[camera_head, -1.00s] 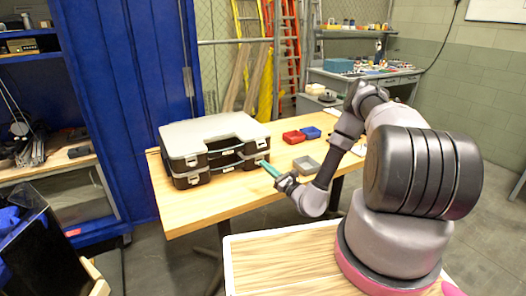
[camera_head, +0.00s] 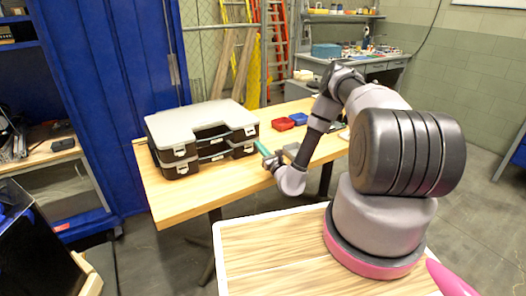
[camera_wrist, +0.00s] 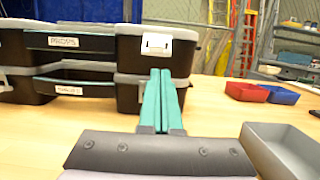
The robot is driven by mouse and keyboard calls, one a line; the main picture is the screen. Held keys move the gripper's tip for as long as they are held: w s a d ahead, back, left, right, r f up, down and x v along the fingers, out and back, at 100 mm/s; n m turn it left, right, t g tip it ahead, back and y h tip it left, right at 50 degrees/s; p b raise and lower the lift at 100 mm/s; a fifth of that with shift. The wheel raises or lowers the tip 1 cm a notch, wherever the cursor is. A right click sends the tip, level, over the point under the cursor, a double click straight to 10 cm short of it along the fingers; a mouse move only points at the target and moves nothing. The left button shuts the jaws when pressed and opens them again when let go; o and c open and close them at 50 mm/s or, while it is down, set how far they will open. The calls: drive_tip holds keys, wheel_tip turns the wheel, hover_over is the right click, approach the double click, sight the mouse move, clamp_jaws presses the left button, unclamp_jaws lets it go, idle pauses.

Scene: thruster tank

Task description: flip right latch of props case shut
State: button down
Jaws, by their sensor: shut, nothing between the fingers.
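Two dark cases with grey trim are stacked on the wooden table. The upper case (camera_head: 215,140) has a grey lid and a white right latch (camera_head: 250,131), clear in the wrist view (camera_wrist: 157,45). The lower case (camera_head: 215,158) has its right latch (camera_head: 249,149) low on the front; in the wrist view the fingers cover that area. Contact is unclear.
A grey tray (camera_wrist: 285,150) lies close to the right of my gripper. Red (camera_head: 283,124) and blue (camera_head: 299,119) bins stand behind it. A blue cabinet (camera_head: 110,90) rises left of the table. Bare tabletop lies in front of the cases.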

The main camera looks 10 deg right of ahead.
sight(250, 130)
drive_tip(key=x, duration=0.5)
